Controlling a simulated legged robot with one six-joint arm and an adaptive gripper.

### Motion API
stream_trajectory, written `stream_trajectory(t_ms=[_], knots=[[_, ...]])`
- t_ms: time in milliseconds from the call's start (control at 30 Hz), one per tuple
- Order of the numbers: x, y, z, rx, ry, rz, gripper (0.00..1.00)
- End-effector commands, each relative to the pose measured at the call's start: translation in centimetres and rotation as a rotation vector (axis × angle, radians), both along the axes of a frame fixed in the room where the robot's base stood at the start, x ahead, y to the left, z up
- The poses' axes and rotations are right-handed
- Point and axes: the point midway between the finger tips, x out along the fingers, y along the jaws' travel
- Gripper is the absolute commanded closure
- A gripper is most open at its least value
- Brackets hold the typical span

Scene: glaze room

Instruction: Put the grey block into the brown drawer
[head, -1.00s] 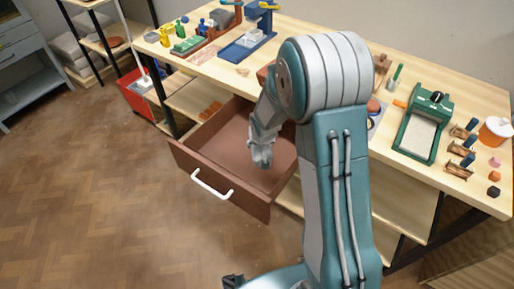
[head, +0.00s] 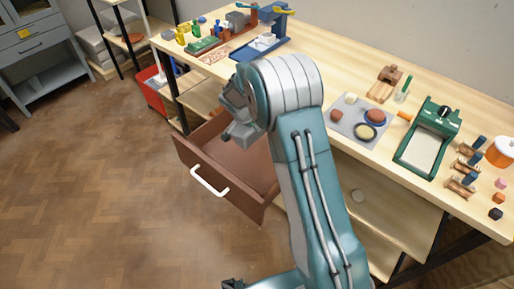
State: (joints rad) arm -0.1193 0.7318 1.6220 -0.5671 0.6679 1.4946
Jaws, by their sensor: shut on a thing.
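The brown drawer (head: 217,180) is pulled open below the workbench, with a white handle on its front. The part of its inside that I can see is empty; my arm hides some of its back. My gripper (head: 238,136) is above the back left part of the drawer, pointing down. It is shut on a small grey thing, which seems to be the grey block. The fingers and the thing are much the same grey, so its outline is hard to make out.
The workbench (head: 320,75) runs behind the drawer. On it are a grey tray (head: 344,128) with round pieces, a green framed slab (head: 428,138), an orange-white pot (head: 501,152) and a blue stand (head: 262,45). A red bin (head: 152,92) stands left. The floor in front is clear.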

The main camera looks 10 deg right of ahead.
Motion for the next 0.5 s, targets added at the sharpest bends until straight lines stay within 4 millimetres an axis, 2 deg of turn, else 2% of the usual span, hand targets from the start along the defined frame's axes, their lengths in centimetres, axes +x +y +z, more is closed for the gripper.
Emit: stream_trajectory(t_ms=[300, 500], knots=[[0.1, -0.2, -4.9, 0.002, -0.001, 0.000, 0.79], [0.1, -0.1, -6.1, 0.000, -0.002, 0.001, 0.79]])
